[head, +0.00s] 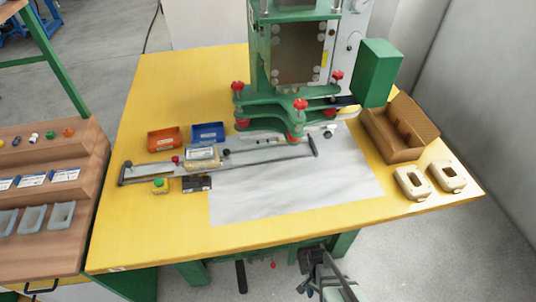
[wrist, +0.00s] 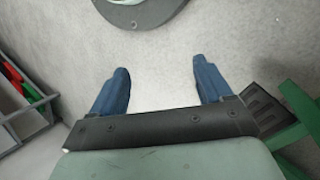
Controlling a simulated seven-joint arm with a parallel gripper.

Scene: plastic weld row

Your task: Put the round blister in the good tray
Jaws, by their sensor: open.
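My gripper (wrist: 160,68) is open and empty in the wrist view, its two blue fingers apart above the bare grey floor. In the head view, dark and grey arm parts show at the bottom edge, below the table front. An orange tray (head: 164,138) and a blue tray (head: 208,132) sit at the back left of the yellow table; I cannot tell which is the good one. Several pale blue-grey plastic blisters (head: 61,215) stand on the wooden shelf at the left. A clear piece (head: 203,157) lies on the slide rail. I cannot tell which blister is round.
A green press (head: 290,95) stands over the rail (head: 135,172). An open cardboard box (head: 397,128) and two beige frames (head: 411,182) are at the right. The grey mat (head: 290,190) is mostly clear.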

